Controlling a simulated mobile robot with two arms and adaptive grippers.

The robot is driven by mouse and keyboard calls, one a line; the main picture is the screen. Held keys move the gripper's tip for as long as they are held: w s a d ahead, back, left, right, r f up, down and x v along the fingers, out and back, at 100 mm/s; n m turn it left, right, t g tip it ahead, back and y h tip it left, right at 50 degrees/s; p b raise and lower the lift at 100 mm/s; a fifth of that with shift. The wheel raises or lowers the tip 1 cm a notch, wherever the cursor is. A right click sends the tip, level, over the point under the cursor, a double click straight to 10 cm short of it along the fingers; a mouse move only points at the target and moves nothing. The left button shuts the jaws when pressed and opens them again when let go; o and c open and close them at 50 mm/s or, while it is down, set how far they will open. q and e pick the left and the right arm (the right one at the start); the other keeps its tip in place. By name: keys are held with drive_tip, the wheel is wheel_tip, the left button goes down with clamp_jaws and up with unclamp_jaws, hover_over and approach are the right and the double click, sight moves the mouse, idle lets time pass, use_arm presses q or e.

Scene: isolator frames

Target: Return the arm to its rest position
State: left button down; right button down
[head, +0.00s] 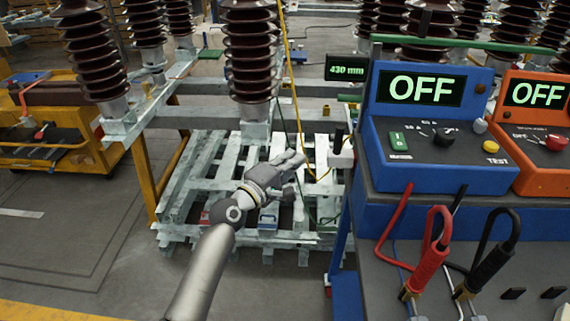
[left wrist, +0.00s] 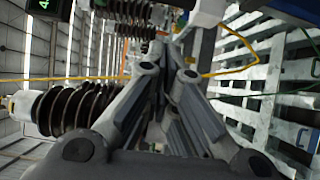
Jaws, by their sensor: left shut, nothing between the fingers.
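My left arm (head: 212,265) comes in from the bottom of the head view and reaches up over the pallet area. My left gripper (head: 292,162) is at its end, pointing up and right, with its fingers together and nothing held. In the left wrist view the fingers (left wrist: 172,62) converge in the middle of the picture, with no object between them. The gripper appears in front of the grey pallets, below the middle brown insulator (head: 250,55). My right gripper shows in neither view.
A blue test unit (head: 440,140) reading OFF and an orange unit (head: 543,130) reading OFF stand on a bench at right. A red clamp (head: 428,255) and a black clamp (head: 487,262) are at its front. A yellow cart (head: 50,155) stands left. Open floor (head: 70,220) lies at lower left.

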use_arm(q)
drive_tip(key=s+a+f+m+g+y, duration=0.2)
drive_tip(key=s+a+f, duration=0.3)
drive_tip(key=f, duration=0.9)
drive_tip(key=s+a+f+m+g+y, duration=0.1)
drive_tip(key=s+a+f+g+y, duration=0.2)
drive_tip(key=s+f, duration=0.8)
drive_tip(key=s+a+f+m+g+y, duration=0.2)
drive_tip(key=s+a+f, duration=0.15)
drive_tip(key=f, duration=1.45)
drive_tip(key=s+a+f+m+g+y, duration=0.1)
drive_tip(key=s+a+f+m+g, duration=0.1)
drive_tip(key=s, duration=1.1)
drive_tip(key=s+a+f+m+g+y+p, duration=0.1)
drive_tip(key=s+a+f+m+g, duration=0.1)
drive_tip(key=s+a+f, duration=0.4)
drive_tip(key=s+a+f+m+g+y, duration=0.1)
drive_tip(key=s+a+f+m, duration=0.3)
drive_tip(key=s+f, duration=0.5)
drive_tip(key=s+g, duration=0.1)
drive_tip(key=s, duration=1)
drive_tip(key=shift+f+m+g, duration=0.25)
drive_tip(key=shift+m+g, duration=0.05)
drive_tip(key=shift+g, duration=0.1)
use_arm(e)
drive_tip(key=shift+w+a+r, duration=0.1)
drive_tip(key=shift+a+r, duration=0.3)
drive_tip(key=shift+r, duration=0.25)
